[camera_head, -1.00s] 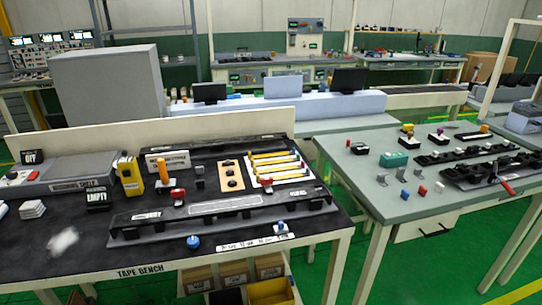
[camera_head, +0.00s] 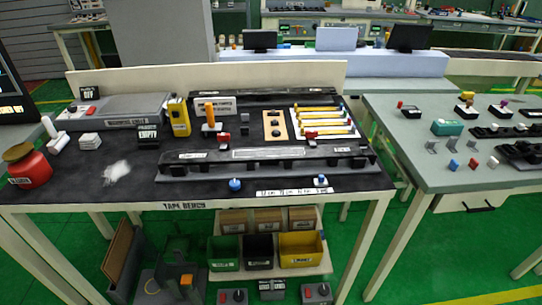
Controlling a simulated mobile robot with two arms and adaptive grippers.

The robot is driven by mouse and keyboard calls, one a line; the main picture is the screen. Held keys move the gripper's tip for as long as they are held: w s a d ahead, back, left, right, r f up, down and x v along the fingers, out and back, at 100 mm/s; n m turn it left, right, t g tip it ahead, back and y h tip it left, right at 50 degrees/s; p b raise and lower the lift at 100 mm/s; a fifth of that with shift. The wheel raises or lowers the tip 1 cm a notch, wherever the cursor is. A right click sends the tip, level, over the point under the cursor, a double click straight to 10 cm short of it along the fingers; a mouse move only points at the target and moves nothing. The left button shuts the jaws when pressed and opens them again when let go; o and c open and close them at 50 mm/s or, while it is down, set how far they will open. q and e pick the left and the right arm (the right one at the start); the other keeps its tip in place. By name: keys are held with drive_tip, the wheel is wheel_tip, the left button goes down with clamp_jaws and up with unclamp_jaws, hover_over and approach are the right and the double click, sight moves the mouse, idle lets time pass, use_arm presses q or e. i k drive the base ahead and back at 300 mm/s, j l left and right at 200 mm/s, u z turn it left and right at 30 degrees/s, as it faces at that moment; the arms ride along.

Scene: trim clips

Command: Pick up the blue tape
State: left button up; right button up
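No roll that I can clearly identify as the blue tape shows. A small round blue object (camera_head: 235,184) sits at the front edge of the black-topped bench (camera_head: 75,185), left of a white label strip. A smaller blue piece on a white base (camera_head: 320,181) sits at the right end of that strip. Both are too small to tell whether either is tape. Neither of my grippers is in view.
A long dark fixture (camera_head: 270,165) lies behind the blue objects. A red jar (camera_head: 28,166) stands at the bench's left end. Green, black and yellow bins (camera_head: 300,262) sit below. A grey-green table (camera_head: 420,160) stands at right, with a floor gap between.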

sight(340, 108)
drive_tip(key=i+l+u, duration=0.25)
drive_tip(key=l, duration=0.25)
drive_tip(key=l+u, duration=0.2)
drive_tip(key=l, duration=0.3)
drive_tip(key=l+u, duration=0.25)
drive_tip(key=l, duration=0.25)
